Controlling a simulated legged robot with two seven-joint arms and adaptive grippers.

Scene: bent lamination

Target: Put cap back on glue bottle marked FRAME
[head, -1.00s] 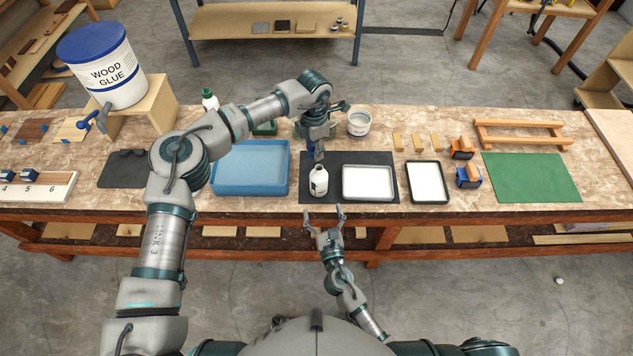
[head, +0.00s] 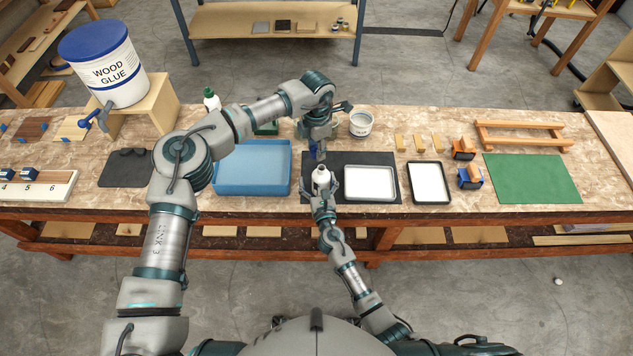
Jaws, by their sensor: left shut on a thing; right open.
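The white glue bottle (head: 321,174) stands upright at the left part of the dark mat, with its label hidden behind my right gripper. My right gripper (head: 321,187) is open, its fingers on either side of the bottle at the near side; I cannot tell whether they touch it. My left gripper (head: 317,152) points down just above the bottle's top, shut on a small dark blue thing that looks like the cap. The cap is mostly hidden by the fingers, and any gap between it and the bottle's neck is too small to tell.
A blue tray (head: 217,190) lies left of the dark mat (head: 350,158). A white-filled tray (head: 370,198) is close on the bottle's right, with another black-rimmed tray (head: 430,201) beyond. A green-capped bottle (head: 211,101) and a grey-white tub (head: 360,125) stand farther back.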

